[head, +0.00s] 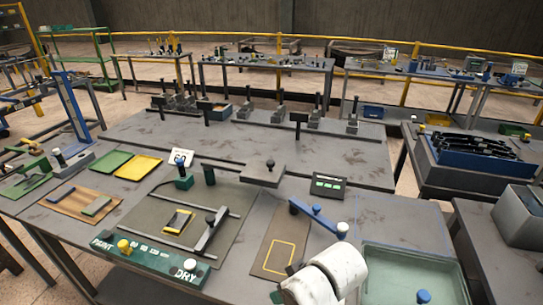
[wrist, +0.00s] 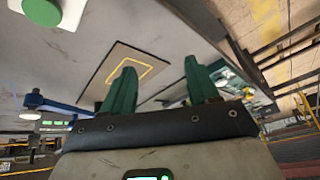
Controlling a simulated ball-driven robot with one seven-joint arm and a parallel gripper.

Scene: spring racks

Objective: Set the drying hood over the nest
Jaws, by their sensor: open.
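A low dark grey box with a round knob on top (head: 263,172), which looks like the drying hood, stands at the back edge of the work board. The nest (head: 178,221), a small yellow-edged dark fixture, sits on the board behind a green strip marked PAINT and DRY (head: 150,258). Nothing covers the nest. My gripper (wrist: 160,82) shows in the wrist view with two green fingers apart and nothing between them. In the head view my white arm is at the bottom, right of the board, and its fingertips are hidden. The hood is not clearly visible in the wrist view.
A plate with a yellow outline (head: 280,255) lies right of the board, also in the wrist view (wrist: 113,78). A blue lever (head: 318,216) stands behind it. A pale green tray (head: 375,285) is at right.

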